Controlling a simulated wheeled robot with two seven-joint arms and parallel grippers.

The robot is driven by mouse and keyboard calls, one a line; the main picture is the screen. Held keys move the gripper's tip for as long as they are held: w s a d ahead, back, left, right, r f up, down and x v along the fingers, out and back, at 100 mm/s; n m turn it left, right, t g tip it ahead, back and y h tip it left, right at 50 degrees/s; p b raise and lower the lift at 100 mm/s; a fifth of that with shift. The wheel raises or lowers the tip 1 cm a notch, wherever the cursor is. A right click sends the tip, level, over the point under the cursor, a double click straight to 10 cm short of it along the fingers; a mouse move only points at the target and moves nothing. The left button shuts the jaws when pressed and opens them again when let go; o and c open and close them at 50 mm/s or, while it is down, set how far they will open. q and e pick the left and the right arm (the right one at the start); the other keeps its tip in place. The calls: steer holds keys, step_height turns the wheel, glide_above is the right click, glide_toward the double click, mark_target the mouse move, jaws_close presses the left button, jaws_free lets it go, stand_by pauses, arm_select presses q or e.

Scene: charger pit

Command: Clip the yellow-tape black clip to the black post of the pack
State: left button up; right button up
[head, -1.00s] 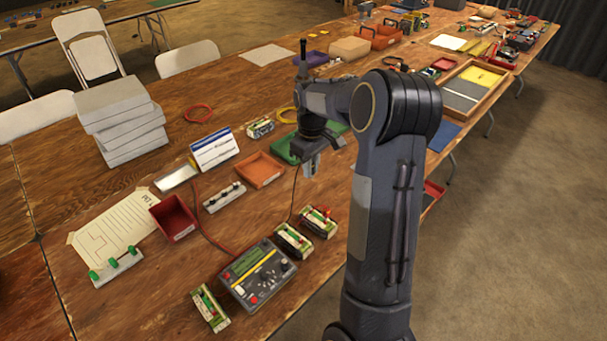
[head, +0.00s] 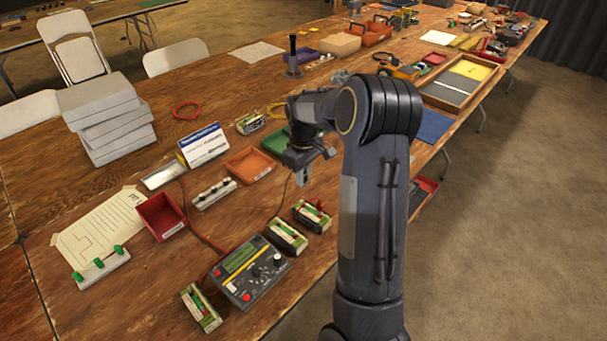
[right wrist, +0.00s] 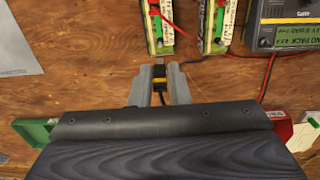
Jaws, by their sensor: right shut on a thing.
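My right gripper (head: 303,178) hangs above the table, beyond the two packs at the charger's right. In the right wrist view its fingers (right wrist: 160,88) are shut on the black clip with yellow tape (right wrist: 159,77). In that view the clip is just short of the near end of one pack (right wrist: 152,28), with a small gap in the picture. This pack (head: 312,214) has red on top; its black post is too small to make out surely. A second pack (head: 287,236) stands beside it, also in the right wrist view (right wrist: 214,28). My left gripper is not in view.
The charger (head: 250,271) has red and black leads. A third pack (head: 201,307) lies at its left. A red bin (head: 160,216), an orange tray (head: 250,166) and a green tray (head: 275,141) stand nearby. The table's right edge runs close to the packs.

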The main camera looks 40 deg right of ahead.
steer(key=shift+f, duration=0.15)
steer(key=shift+f+b, duration=2.2)
steer(key=shift+f, duration=1.2)
steer(key=shift+f, duration=0.2)
steer(key=o, duration=0.8)
steer(key=shift+o, duration=0.2)
steer(key=shift+o, duration=1)
